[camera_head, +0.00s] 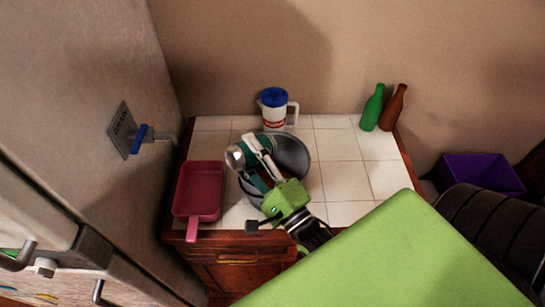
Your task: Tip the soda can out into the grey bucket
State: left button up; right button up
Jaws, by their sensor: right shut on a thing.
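The soda can (236,156), with a silver end and a teal side, lies tilted on its side in my right gripper (260,160). The gripper's fingers are shut around it and cover part of it. Its silver end points left, towards the pink pan. The can is above the grey bucket (294,152), over its left part. The bucket stands on the white tiled counter, and the can, gripper and arm hide much of its opening. I cannot see its contents or any liquid. My left gripper is out of view.
A pink pan (199,190) lies left of the bucket. Green (373,108) and brown (393,108) bottles stand at the back right. The counter's right part is clear.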

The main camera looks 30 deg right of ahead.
jog(key=shift+d+r+m+h+p, duration=0.2)
jog(key=shift+r+m+h+p, duration=0.1)
jog(key=shift+m+p, duration=0.55)
jog(key=shift+r+m, duration=0.1)
jog(key=shift+m, duration=0.15)
jog(key=shift+d+f+m+h, duration=0.3)
jog(key=shift+f+m+h, duration=0.1)
jog(key=shift+m, duration=0.5)
jog(key=shift+w+d+r+m+p, duration=0.1)
jog(key=shift+d+r+m+p, duration=0.15)
jog(key=shift+m+p, duration=0.45)
jog(key=shift+d+r+m+g+h+p, duration=0.1)
jog(key=shift+d+m+g+h+p, duration=0.3)
jog(key=shift+m, duration=0.3)
jog(key=shift+r+m+p, duration=0.15)
jog(key=shift+m+p, duration=0.25)
jog(key=shift+m, duration=0.2)
